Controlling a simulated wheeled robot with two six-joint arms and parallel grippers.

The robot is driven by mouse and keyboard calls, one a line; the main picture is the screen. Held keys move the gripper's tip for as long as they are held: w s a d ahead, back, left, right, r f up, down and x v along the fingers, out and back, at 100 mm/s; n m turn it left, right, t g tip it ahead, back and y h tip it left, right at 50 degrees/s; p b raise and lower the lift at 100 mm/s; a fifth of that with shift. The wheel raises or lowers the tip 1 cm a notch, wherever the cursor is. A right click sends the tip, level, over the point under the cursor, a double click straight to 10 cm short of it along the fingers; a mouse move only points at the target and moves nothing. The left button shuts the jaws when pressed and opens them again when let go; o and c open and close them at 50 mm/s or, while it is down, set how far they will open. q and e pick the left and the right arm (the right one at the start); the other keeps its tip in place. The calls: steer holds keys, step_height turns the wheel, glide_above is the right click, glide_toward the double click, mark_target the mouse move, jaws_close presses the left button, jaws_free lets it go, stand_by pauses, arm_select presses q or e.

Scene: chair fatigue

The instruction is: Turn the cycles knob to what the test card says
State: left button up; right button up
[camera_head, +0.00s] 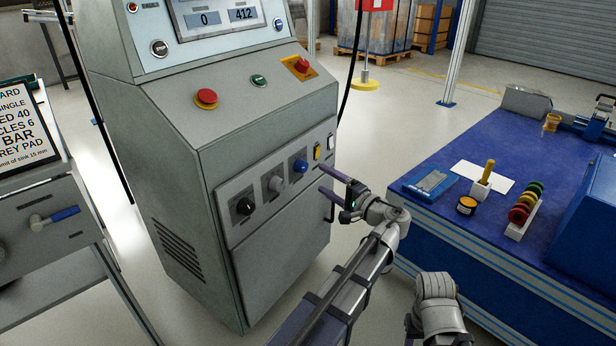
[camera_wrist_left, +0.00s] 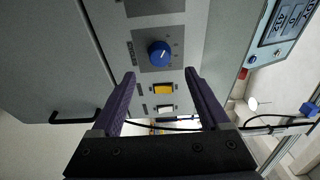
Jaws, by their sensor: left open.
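The control cabinet (camera_head: 255,150) has a black knob (camera_head: 245,206), a grey knob (camera_head: 275,183) and a blue knob (camera_head: 300,166) in a row on its front. The test card (camera_head: 20,135), cut off at the left edge, shows "CLES 6" and "ED 40". My left gripper (camera_head: 322,180) is open and empty, just in front of the panel near the blue knob. In the left wrist view the blue knob (camera_wrist_left: 159,53) lies ahead between the fingertips (camera_wrist_left: 160,74), apart from them, its white mark pointing up-right.
A yellow switch (camera_head: 317,152) and a white switch (camera_head: 330,141) sit beside the blue knob. Red buttons (camera_head: 206,98) are on the sloping top. A blue bench (camera_head: 470,225) with small parts stands at the right. Clear floor lies between cabinet and bench.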

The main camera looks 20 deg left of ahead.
mark_target(305, 168)
arm_select(q)
steer(key=shift+x, duration=3.9)
steer(key=shift+c, duration=0.3)
jaws_close()
